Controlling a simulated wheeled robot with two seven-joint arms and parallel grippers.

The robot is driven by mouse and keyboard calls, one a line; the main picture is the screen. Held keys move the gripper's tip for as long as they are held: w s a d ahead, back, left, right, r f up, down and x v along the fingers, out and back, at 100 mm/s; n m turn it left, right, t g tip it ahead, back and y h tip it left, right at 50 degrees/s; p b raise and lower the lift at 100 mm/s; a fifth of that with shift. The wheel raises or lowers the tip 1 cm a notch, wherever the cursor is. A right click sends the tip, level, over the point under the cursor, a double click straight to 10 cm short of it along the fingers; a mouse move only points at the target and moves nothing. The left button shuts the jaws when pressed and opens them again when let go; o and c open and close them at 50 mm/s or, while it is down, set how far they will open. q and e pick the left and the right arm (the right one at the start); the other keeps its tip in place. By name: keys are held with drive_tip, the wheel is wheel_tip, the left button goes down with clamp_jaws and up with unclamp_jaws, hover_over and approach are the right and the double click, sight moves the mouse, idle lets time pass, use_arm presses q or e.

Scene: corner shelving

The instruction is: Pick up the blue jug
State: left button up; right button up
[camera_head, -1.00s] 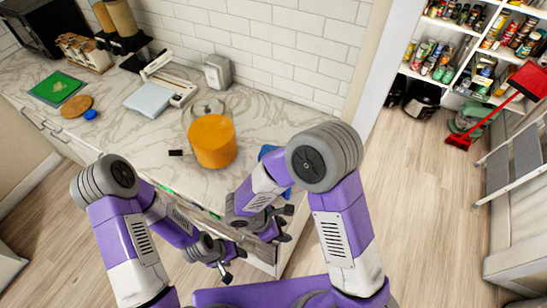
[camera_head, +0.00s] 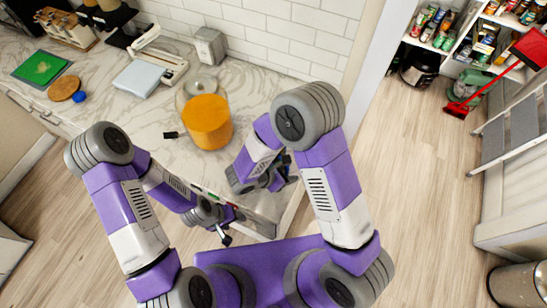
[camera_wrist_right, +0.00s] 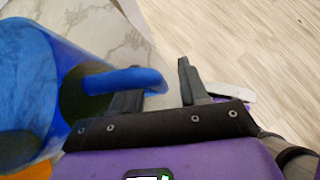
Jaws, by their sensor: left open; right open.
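The blue jug (camera_wrist_right: 28,85) fills the left of the right wrist view, and its handle (camera_wrist_right: 140,80) reaches between the fingers of my right gripper (camera_wrist_right: 158,90). One finger is partly hidden behind the handle. The other finger stands apart on the handle's outer side. The gripper is open around the handle. In the head view my right gripper (camera_head: 284,172) is over the counter's near right corner, and my arm hides most of the jug. My left gripper (camera_head: 234,226) is open and empty in front of the counter's front edge.
A glass jar with orange contents (camera_head: 206,122) stands on the marble counter (camera_head: 120,115), left of my right arm. A dark small item (camera_head: 172,135) lies beside it. A scale (camera_head: 138,78), grey toaster (camera_head: 210,46) and green board (camera_head: 42,66) are further back.

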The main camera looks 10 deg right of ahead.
clamp_jaws()
drive_tip(key=shift+w, duration=0.1)
idle(1.2)
